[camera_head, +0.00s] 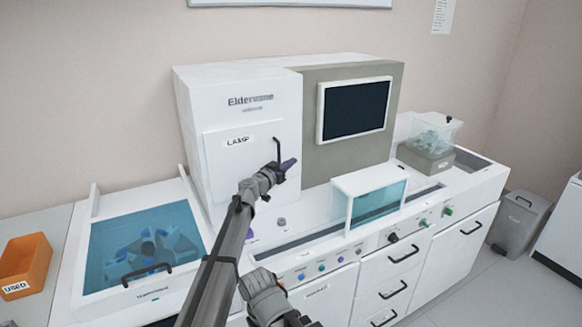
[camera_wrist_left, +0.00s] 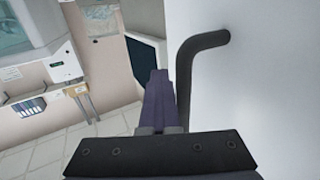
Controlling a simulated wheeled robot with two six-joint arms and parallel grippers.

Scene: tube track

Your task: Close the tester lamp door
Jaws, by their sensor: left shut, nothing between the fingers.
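The lamp door (camera_head: 228,172) is a white panel marked LAMP on the front of the white tester (camera_head: 190,125). It lies close to the tester's face; I cannot tell whether a small gap is left. Its dark bent handle (camera_head: 277,148) is near the right edge and shows large in the left wrist view (camera_wrist_left: 187,75). My left gripper (camera_head: 289,163) is shut and empty, just right of the handle's lower part in the head view. In the wrist view its purple fingers (camera_wrist_left: 157,95) are beside the handle; I cannot tell whether they touch.
A dark screen (camera_head: 356,108) is right of the door. Below stand a clear-fronted box (camera_head: 378,204) and knobs on the counter. A blue-lidded bin (camera_head: 140,222) is at left, an orange bin (camera_head: 24,262) beyond it. My arm links cross the counter front.

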